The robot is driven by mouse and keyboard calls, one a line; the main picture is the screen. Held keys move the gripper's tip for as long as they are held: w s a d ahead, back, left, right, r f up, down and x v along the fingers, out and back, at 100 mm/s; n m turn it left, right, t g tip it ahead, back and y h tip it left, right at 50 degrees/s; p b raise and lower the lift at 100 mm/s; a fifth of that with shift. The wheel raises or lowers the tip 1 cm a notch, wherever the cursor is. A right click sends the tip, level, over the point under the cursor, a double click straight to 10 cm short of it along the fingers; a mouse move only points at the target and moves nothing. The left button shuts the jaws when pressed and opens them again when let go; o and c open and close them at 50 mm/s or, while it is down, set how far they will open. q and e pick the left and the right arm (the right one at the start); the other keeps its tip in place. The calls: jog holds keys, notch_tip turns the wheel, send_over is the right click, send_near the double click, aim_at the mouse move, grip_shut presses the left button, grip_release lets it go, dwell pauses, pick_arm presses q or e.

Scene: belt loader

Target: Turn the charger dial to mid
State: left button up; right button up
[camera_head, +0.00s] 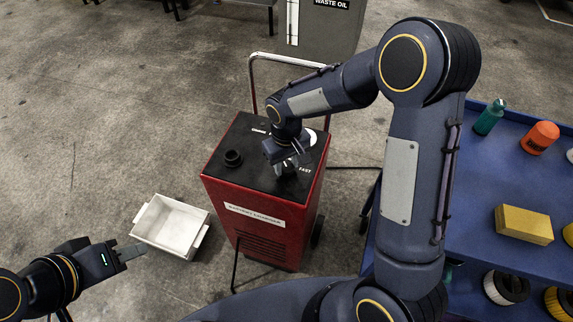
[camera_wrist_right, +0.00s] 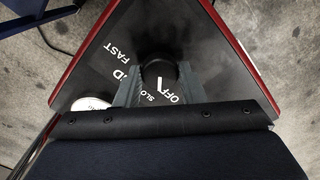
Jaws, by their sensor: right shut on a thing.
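The red battery charger (camera_head: 258,215) stands on the floor with a black top panel. My right gripper (camera_head: 290,168) reaches down over the panel and is shut on the black dial (camera_wrist_right: 159,72), one finger on each side. In the right wrist view a white mark on the dial points down, towards the space between the SLOW and OFF labels. The FAST label (camera_wrist_right: 118,52) is clear; MID and SLOW are partly covered by a finger. My left gripper (camera_head: 130,252) is away from the charger at lower left; its finger gap is unclear.
A second black knob (camera_head: 232,158) stands on the panel's left. A white bin (camera_head: 172,225) is on the floor left of the charger. A blue table (camera_head: 475,195) with bottles, a yellow block and filters is at right. A grey waste oil container (camera_head: 325,28) stands behind.

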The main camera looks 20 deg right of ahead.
jog(key=m, duration=0.3)
jog(key=shift+b, duration=0.4)
jog(key=m, duration=0.2)
jog(key=shift+m, duration=0.4)
jog(key=m, duration=0.3)
jog(key=shift+m, duration=1.7)
jog(key=o, duration=1)
